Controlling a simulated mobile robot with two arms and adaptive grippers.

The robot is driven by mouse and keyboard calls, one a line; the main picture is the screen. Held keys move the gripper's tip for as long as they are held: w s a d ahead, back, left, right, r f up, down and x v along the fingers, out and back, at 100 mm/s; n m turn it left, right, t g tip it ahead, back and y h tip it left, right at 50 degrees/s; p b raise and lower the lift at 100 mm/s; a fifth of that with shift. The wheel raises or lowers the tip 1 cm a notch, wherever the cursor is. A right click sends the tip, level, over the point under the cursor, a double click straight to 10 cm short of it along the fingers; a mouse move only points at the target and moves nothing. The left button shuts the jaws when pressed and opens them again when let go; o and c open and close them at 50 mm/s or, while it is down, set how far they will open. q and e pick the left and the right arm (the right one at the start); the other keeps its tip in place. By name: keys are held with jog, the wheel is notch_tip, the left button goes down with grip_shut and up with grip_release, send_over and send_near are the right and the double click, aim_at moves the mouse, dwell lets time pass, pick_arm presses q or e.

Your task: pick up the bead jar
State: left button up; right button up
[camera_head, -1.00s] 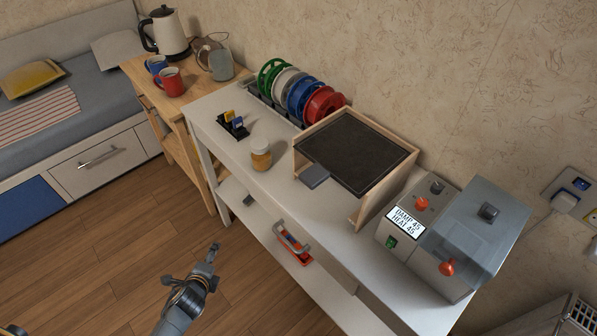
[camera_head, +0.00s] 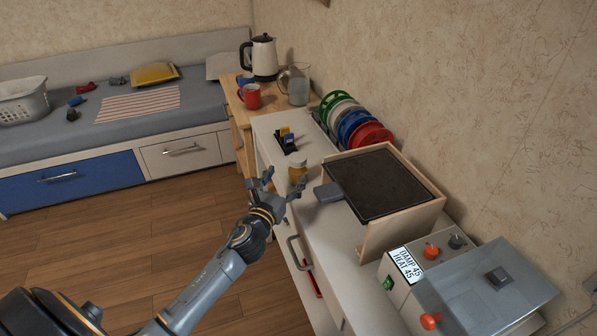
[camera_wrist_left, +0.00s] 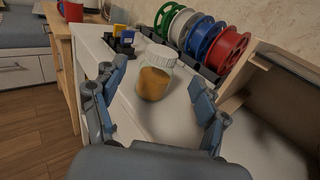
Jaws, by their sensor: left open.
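The bead jar (camera_head: 297,171) is a small clear jar with amber contents and a pale lid. It stands upright on the white bench top (camera_head: 345,238). In the left wrist view the jar (camera_wrist_left: 155,75) shows whole, ahead of and between the spread fingers. My left gripper (camera_head: 285,186) is open and empty, close in front of the jar; its fingers (camera_wrist_left: 158,98) frame the jar in the wrist view without visible contact. My right gripper is not in view.
A wooden stand with a dark panel (camera_head: 380,182) is just right of the jar, a grey tab (camera_head: 327,193) sticking out toward it. Coloured spools (camera_head: 356,128) stand behind. A black holder (camera_head: 288,143) with yellow and blue items is at the far side. A control box (camera_head: 408,267) is nearer.

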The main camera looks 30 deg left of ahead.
aim_at(295, 165)
pick_arm(q)
jog(key=shift+w+a+f, duration=0.15)
jog(key=shift+w, duration=1.65)
jog(key=shift+w+a+f, duration=0.1)
jog(key=shift+w+a, duration=0.05)
jog(key=shift+w, duration=1.6)
jog(key=c, duration=1.4)
jog(key=shift+c, duration=0.2)
jog(key=shift+r, duration=0.15)
